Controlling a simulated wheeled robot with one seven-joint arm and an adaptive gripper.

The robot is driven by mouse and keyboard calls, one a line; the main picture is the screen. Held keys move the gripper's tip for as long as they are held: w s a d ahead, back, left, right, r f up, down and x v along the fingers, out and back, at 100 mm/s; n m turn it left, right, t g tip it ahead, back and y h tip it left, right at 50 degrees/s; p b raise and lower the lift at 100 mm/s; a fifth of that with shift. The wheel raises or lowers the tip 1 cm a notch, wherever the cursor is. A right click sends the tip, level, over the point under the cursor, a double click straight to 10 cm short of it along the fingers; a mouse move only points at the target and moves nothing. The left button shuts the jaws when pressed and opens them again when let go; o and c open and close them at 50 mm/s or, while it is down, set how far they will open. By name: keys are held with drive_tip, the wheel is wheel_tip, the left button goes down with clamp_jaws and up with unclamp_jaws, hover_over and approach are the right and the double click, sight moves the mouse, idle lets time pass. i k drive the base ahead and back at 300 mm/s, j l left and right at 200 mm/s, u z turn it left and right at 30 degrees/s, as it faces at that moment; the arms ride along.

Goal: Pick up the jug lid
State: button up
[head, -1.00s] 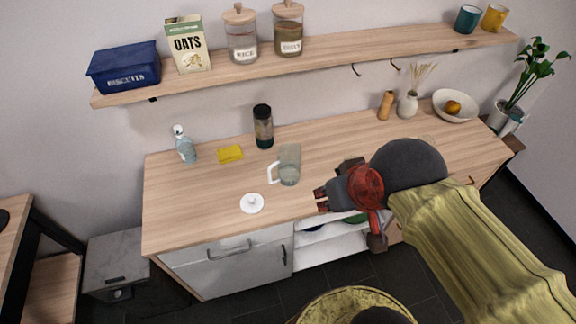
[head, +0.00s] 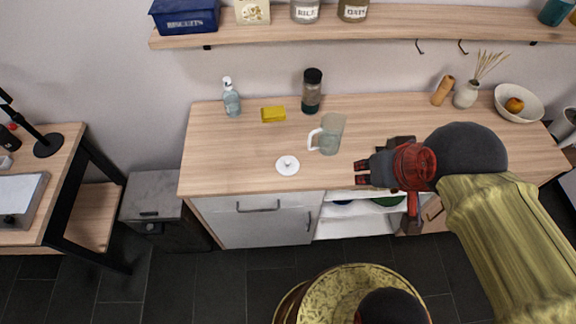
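The jug lid (head: 288,165) is a small white disc with a knob, lying flat near the front edge of the wooden counter (head: 228,165). The clear glass jug (head: 331,134) with a white handle stands behind it and to its right. My gripper (head: 361,173) is to the right of the lid, apart from it, pointing left. Its dark and red fingers show at the tip, with nothing visible in them. The view is too small to tell how far apart the fingers are.
A yellow sponge (head: 273,114), a spray bottle (head: 231,98) and a dark-lidded container (head: 312,91) stand at the back. A shelf (head: 400,22) runs above. The counter left of the lid is clear. A side table (head: 50,190) stands at far left.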

sight(286, 166)
drive_tip(key=i+u, duration=0.15)
drive_tip(key=u, duration=0.25)
drive_tip(key=i+u, duration=0.15)
drive_tip(key=u, duration=0.2)
drive_tip(key=i+u, duration=0.15)
drive_tip(key=u, duration=0.25)
